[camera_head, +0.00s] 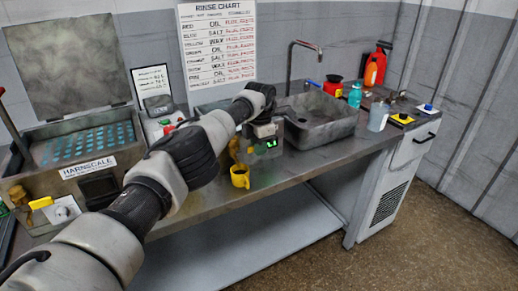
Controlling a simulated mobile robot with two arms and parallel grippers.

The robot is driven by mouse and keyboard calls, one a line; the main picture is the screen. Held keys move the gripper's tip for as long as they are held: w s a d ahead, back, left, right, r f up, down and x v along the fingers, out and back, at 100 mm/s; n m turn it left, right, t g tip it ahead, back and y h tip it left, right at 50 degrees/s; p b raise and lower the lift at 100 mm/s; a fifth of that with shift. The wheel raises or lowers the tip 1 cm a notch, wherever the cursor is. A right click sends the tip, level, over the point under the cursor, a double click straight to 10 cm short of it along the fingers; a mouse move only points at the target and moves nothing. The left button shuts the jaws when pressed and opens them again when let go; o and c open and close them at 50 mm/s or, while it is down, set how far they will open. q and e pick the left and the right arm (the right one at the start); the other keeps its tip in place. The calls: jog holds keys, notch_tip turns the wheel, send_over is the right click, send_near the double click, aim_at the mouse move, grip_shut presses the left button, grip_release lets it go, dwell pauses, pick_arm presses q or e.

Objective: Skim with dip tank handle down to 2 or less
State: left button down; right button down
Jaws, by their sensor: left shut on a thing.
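My left arm reaches in from the lower left across the bench. My left gripper (262,132) is over the bench, in front of the sink. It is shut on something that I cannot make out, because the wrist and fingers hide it. A yellow mug-like piece (240,177) shows just below and left of it, at the bench's front edge. I cannot tell whether they touch. A small green lit display (271,143) is beside the gripper, its digits too small to read. An open-lidded tank (88,163) marked "HARNSCALE" holds blue spots in rows at the left. My right gripper is out of view.
A steel sink (335,128) with a tap (300,47) is behind the gripper. A rinse chart (217,45) hangs behind. The floor at right is clear.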

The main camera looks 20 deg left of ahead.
pick_arm(q)
jog(key=shift+f, duration=0.2)
jog(key=c, duration=1.2)
grip_release()
jog(key=shift+r, duration=0.1)
notch_tip(320, 180, up, 11)
jog(key=shift+f, duration=0.1)
